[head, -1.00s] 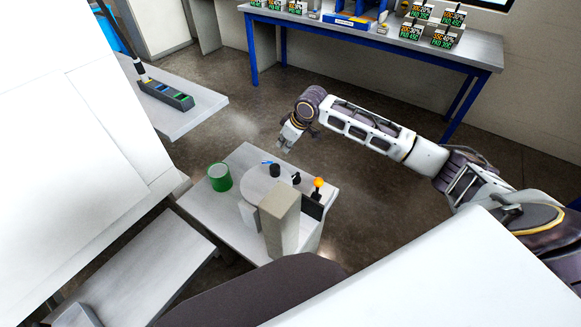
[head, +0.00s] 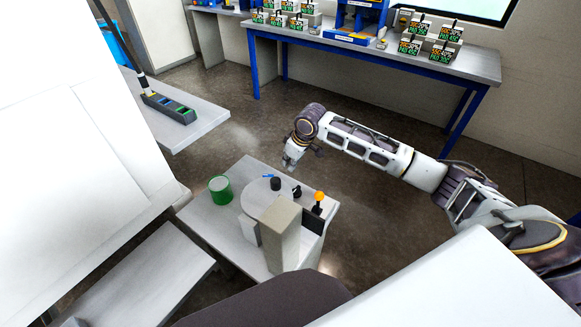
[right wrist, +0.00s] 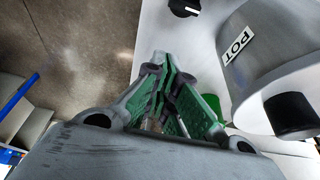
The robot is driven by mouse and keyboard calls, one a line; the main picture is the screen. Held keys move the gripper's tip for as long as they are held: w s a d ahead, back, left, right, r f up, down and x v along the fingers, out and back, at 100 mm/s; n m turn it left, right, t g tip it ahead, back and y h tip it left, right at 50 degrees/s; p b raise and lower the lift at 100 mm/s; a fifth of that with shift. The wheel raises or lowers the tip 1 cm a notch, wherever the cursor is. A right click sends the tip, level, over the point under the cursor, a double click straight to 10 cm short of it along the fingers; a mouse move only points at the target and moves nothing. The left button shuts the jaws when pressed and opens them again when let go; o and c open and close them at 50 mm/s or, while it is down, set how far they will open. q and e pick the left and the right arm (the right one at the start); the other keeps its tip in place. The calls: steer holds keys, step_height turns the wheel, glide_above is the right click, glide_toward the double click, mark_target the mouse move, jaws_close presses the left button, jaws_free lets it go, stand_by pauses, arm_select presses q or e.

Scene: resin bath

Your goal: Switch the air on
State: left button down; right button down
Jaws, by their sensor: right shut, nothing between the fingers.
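A round grey pot (head: 258,203) stands on a small light table (head: 205,220), with a black cap (head: 276,184) on top and a blue piece behind it. In the right wrist view the pot (right wrist: 270,45) bears a "POT" label. A black knob with a white mark (right wrist: 183,7) sits on the table top beside it. In the head view I cannot tell which dark part is this knob. My right gripper (head: 289,165) is above the table's far edge, apart from everything. In the wrist view its fingers (right wrist: 167,62) are shut and empty. My left gripper is not in view.
On the small table are a green container (head: 220,188), a beige block (head: 281,238) and an orange ball on a stem (head: 319,196). A blue-framed bench (head: 440,62) with labelled boxes stands at the back. Bare floor (head: 370,215) lies right of the table.

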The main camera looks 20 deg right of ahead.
mark_target(296, 191)
steer(key=x, duration=0.7)
steer(key=shift+a, duration=0.1)
steer(key=shift+b+x, duration=0.3)
steer(key=shift+x, duration=0.75)
steer(key=shift+s+d+p, duration=0.15)
steer(key=shift+s+d, duration=0.25)
steer(key=shift+s, duration=0.25)
steer(key=shift+s+d+p, duration=0.15)
steer(key=shift+s+d, duration=0.25)
steer(key=shift+s, duration=0.3)
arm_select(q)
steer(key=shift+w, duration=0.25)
arm_select(e)
steer(key=shift+s+d, duration=0.25)
steer(key=shift+s, duration=0.15)
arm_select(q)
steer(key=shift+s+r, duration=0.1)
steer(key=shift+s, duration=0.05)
arm_select(e)
steer(key=shift+r+p, duration=0.1)
steer(key=shift+p, duration=0.25)
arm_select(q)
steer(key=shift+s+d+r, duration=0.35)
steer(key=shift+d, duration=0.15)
arm_select(e)
steer(key=shift+m, duration=0.3)
arm_select(q)
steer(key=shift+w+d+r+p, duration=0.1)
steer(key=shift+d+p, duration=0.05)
steer(key=shift+p, duration=0.15)
